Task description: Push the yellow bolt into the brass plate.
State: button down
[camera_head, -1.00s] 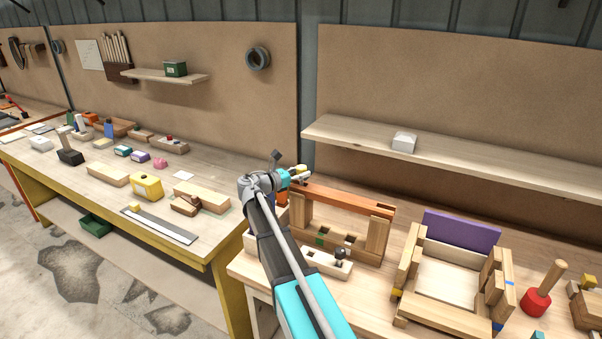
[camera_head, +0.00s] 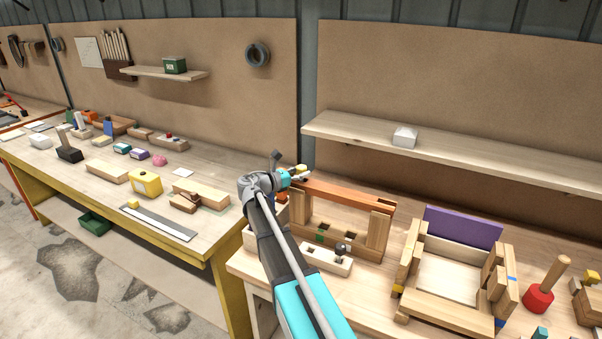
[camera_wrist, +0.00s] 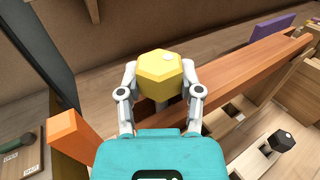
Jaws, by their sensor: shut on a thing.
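In the wrist view the yellow bolt (camera_wrist: 159,72) has a large hexagonal head between the fingertips of my gripper (camera_wrist: 160,84), which is shut on it. A short grey shank shows under the head, over the orange-brown beam (camera_wrist: 245,78); I cannot tell whether its tip has entered a hole. In the head view my gripper (camera_head: 298,175) is at the left end of the beam (camera_head: 350,195), with the yellow bolt (camera_head: 303,168) small at its tip. I cannot make out a brass plate; the area under the bolt is largely hidden by the gripper.
Wooden posts (camera_head: 378,232) hold up the beam. A pale block with a dark hexagonal bolt (camera_head: 343,249) lies in front. A wooden frame with a purple back board (camera_head: 462,229) stands to the right. A shelf (camera_head: 480,159) runs behind. The left bench (camera_head: 75,165) carries several small items.

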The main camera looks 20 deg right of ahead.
jog(key=shift+s+f+b, duration=0.35)
jog(key=shift+s+b, duration=0.05)
jog(key=shift+b, duration=0.1)
jog(key=shift+c, duration=0.8)
grip_release()
jog(key=shift+w+r, duration=0.1)
jog(key=shift+r, duration=0.05)
